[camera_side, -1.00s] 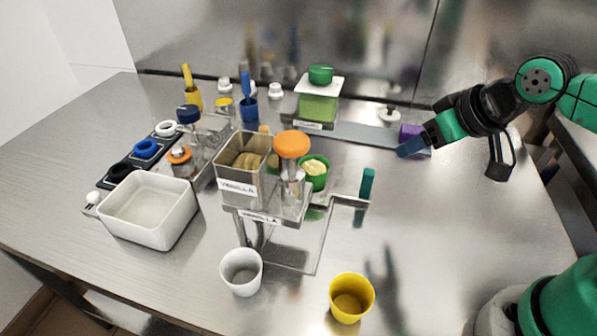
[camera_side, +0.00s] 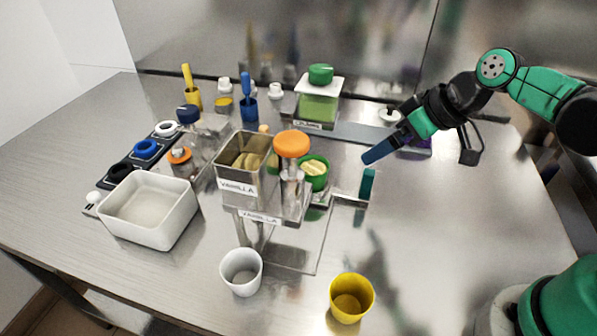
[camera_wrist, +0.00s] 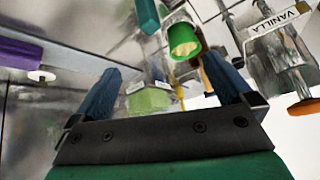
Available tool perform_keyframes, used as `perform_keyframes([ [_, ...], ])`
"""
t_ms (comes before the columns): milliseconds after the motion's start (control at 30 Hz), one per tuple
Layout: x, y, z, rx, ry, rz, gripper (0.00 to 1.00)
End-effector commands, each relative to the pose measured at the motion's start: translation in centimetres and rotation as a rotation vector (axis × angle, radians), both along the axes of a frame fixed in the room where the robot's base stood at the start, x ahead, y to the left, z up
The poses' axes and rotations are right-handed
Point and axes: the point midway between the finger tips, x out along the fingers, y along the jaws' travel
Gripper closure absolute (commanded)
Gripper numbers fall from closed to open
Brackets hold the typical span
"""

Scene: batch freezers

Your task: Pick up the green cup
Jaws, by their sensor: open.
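The green cup (camera_side: 322,182) stands behind and right of the vanilla machine, with pale yellow contents in it. Its left side is partly hidden by the machine's orange-topped part. In the wrist view the green cup (camera_wrist: 184,42) shows beyond the fingers, between them and nearer the right one. My gripper (camera_side: 366,160) is up and to the right of the cup in the side view, apart from it. In the wrist view my gripper (camera_wrist: 163,70) has its two blue fingers spread wide, with nothing held between them.
The vanilla machine (camera_side: 240,185) stands left of the cup. A teal lever (camera_side: 368,184) rises right of it. A machine with a green lid (camera_side: 320,75) is behind. A white cup (camera_side: 241,272) and a yellow cup (camera_side: 351,298) stand in front. The right of the table is clear.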

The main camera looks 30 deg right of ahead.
Motion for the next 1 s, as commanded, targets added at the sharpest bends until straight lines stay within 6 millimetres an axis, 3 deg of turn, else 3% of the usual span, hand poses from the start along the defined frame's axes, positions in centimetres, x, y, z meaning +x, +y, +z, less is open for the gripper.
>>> perform_keyframes([
  [233,3.8,1.6,-2.5,0.13,-0.127,0.315,0.0],
  [500,5.4,2.3,-4.8,0.218,-0.387,0.572,0.0],
  [767,5.8,3.0,-5.6,0.232,-0.488,0.643,0.0],
  [1000,7.5,5.6,-7.0,0.232,-0.485,0.645,0.0],
])
